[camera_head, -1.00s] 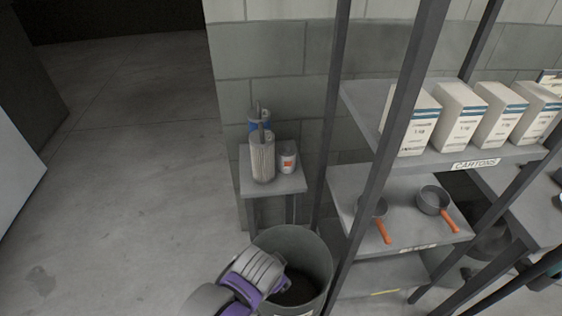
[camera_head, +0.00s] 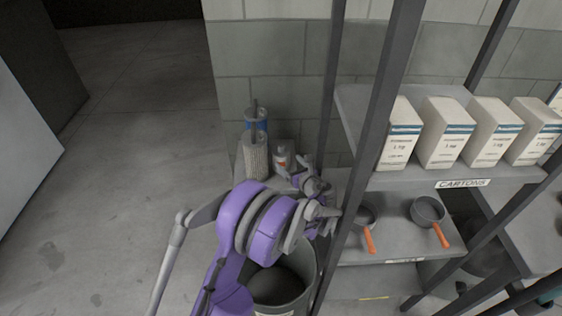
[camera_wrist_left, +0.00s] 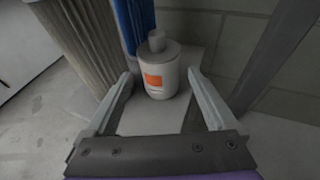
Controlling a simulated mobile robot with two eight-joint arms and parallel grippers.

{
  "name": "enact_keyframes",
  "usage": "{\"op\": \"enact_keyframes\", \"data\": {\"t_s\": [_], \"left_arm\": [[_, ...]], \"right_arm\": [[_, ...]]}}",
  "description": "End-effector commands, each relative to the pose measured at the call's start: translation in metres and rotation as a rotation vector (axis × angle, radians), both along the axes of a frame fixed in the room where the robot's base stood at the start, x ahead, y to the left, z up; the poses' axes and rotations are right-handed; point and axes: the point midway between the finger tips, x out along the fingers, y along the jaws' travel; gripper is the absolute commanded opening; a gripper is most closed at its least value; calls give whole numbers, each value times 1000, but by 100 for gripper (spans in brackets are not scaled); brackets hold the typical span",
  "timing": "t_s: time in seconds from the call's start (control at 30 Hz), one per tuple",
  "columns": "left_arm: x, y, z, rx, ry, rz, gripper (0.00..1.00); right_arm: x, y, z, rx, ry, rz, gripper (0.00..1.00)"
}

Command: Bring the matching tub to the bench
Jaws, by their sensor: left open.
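A small white tub (camera_head: 283,157) with an orange label and a narrow top stands upright on a small grey side table against the block wall. It also shows in the left wrist view (camera_wrist_left: 158,77), standing ahead of and between the fingers. The table top (camera_wrist_left: 150,118) is bare in front of it. My left gripper (camera_head: 292,168) is open and empty, just in front of the tub; its fingertips (camera_wrist_left: 160,78) lie either side of it. I cannot tell whether they touch it. The arm hides part of the table in the head view. My right gripper is not in view.
A ribbed canister (camera_head: 256,158) and a blue container (camera_head: 257,120) stand close left of the tub. A shelf rack with upright posts (camera_head: 372,150), white cartons (camera_head: 445,133) and orange-handled pans (camera_head: 428,212) is at right. A grey bin (camera_head: 280,285) stands below my arm. Floor at left is clear.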

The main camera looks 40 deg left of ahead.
Motion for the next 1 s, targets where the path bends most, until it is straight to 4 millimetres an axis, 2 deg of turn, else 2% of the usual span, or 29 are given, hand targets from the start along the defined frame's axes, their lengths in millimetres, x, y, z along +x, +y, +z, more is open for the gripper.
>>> {"op": "enact_keyframes", "data": {"t_s": [0.7,0.83,1.0], "left_arm": [[40,82,-25,9,6,-1,90],[46,91,-29,9,6,-2,90],[47,93,-30,8,6,-3,90]], "right_arm": [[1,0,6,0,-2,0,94],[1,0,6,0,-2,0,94],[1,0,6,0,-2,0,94]]}}
